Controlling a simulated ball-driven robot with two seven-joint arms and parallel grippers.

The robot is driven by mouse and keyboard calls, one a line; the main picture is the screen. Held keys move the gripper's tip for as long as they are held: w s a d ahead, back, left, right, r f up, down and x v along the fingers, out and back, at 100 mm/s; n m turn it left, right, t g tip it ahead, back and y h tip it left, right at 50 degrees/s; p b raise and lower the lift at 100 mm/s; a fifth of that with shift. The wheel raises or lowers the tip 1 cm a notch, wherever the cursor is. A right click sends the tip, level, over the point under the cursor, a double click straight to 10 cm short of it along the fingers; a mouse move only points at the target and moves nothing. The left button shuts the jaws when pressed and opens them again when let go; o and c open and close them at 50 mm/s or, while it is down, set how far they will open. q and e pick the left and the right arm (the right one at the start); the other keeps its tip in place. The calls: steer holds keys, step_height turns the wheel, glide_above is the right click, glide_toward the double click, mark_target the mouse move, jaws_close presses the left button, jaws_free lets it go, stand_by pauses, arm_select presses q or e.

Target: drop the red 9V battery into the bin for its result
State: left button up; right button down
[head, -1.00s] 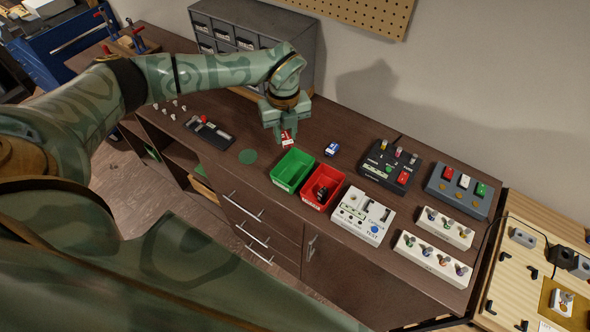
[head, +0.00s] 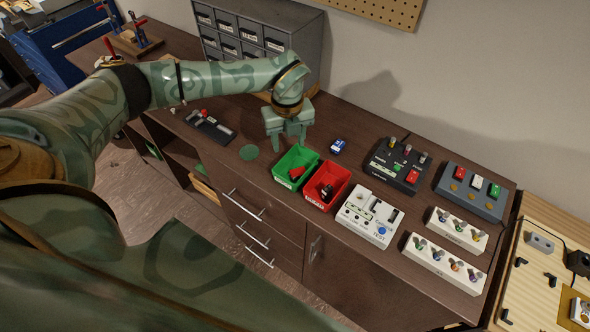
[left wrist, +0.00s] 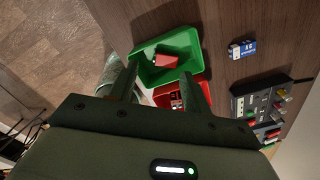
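The red 9V battery (head: 297,172) lies inside the green bin (head: 283,180), on its floor as far as I can see. It also shows as a red block in the left wrist view (left wrist: 172,57). My left gripper (head: 288,142) is above the back edge of the green bin, fingers pointing down. In the left wrist view its two fingers (left wrist: 160,88) stand apart with nothing held between them. The red bin (head: 342,188) stands right beside the green one and holds a dark battery (head: 326,191). My right gripper is not in view.
A blue battery (head: 338,146) lies behind the red bin. A grey drawer cabinet (head: 300,40) stands behind my left arm.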

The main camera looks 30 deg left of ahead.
arm_select(q)
step_height(320, 180, up, 16)
steer(key=p, duration=0.1)
steer(key=shift+r, duration=0.15)
steer(key=shift+d, duration=0.1)
stand_by(0.4)
